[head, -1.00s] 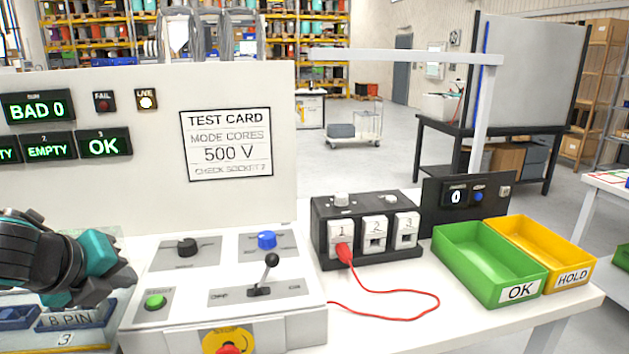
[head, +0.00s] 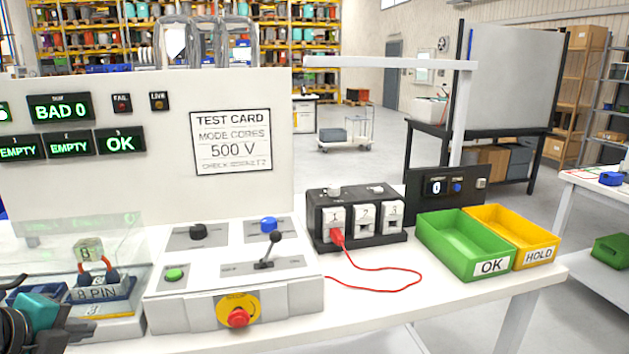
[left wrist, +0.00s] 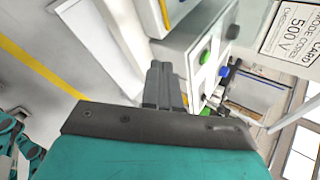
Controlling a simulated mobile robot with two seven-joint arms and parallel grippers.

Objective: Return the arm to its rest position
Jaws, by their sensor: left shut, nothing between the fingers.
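My left gripper (left wrist: 163,88) is shut and empty in the left wrist view, its dark fingers together in front of the bench. In the head view only part of my left arm shows, at the lower left corner, beside the 8 PIN holder (head: 103,291). The tester's control box (head: 235,290) stands right of it, clear of the arm. My right gripper is not in view.
A red plug (head: 337,238) sits in socket 1 of the black socket block (head: 357,240), its red lead lying on the table. The green OK tray (head: 480,262) and yellow HOLD tray (head: 538,242) stand to the right. Free floor shows beyond the bench.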

